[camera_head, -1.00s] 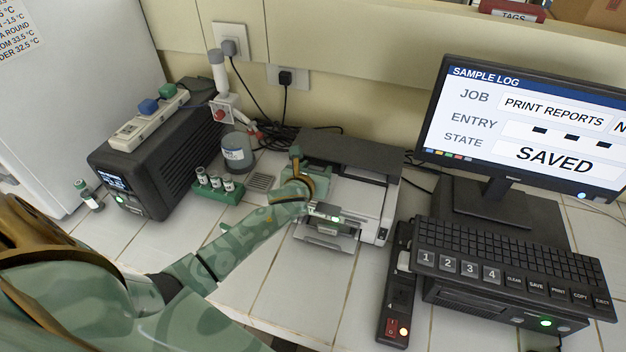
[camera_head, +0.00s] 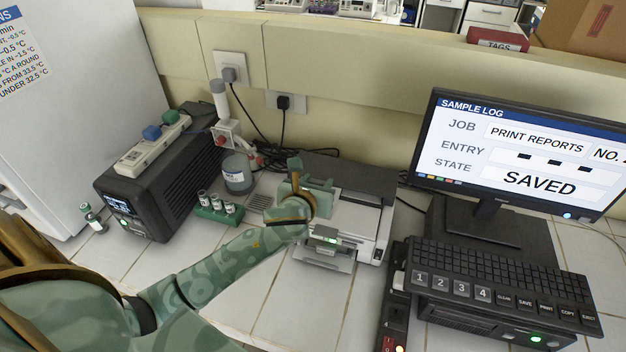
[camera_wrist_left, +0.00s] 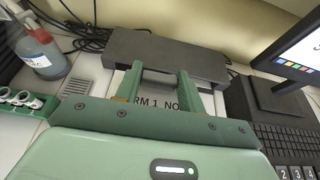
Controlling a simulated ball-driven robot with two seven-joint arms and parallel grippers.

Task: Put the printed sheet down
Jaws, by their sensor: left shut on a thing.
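The printed sheet (camera_wrist_left: 160,104) shows in the left wrist view as a white strip with the black letters "RM 1 NO" between my left gripper's fingers. Most of it is hidden by the hand. My left gripper (camera_head: 308,184) is over the front of the grey and white printer (camera_head: 367,225), and its fingers also show in the left wrist view (camera_wrist_left: 160,80). It is shut on the sheet. I cannot tell whether the sheet still touches the printer. My right gripper is in neither view.
Left of the printer are a green vial rack (camera_head: 218,213), a bottle (camera_head: 237,175) and a black box (camera_head: 150,195) with a power strip on top. To the right stand the monitor (camera_head: 515,160) and keyboard (camera_head: 505,285). Bare tiles (camera_head: 290,315) lie in front of the printer.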

